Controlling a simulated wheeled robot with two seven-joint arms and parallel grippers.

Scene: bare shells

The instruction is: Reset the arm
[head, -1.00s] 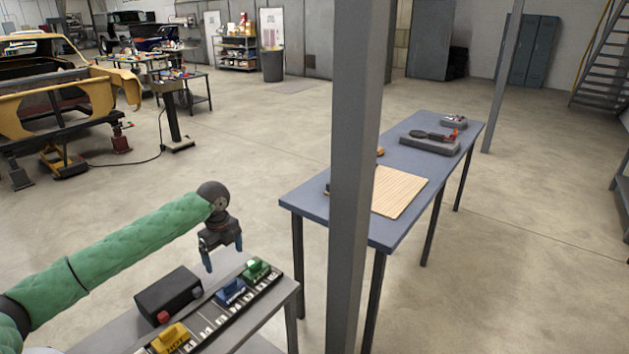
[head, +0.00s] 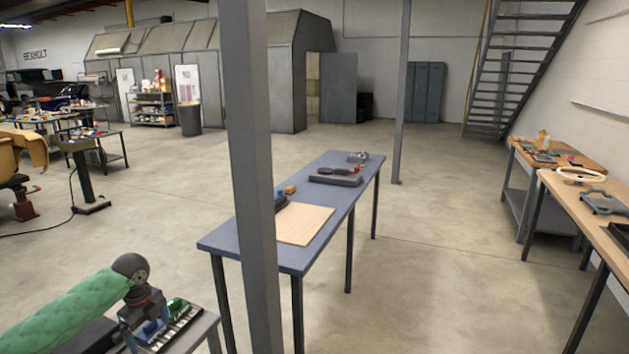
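My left arm, in a green padded sleeve, comes in at the lower left of the head view. My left gripper (head: 145,334) hangs at its end over a small grey table, its fingers apart with nothing seen held between them. A green piece (head: 177,306) sits on the dark strip with pale markings (head: 190,318) just right of the gripper. A blue piece (head: 150,329) shows partly behind the fingers. The near part of the strip is out of frame or hidden. My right gripper is not in view.
A grey post (head: 254,180) stands in front of a blue table (head: 335,208), which holds a wooden board (head: 303,223) and a grey block (head: 335,178). Wooden benches (head: 600,225) line the right. Open concrete floor lies between.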

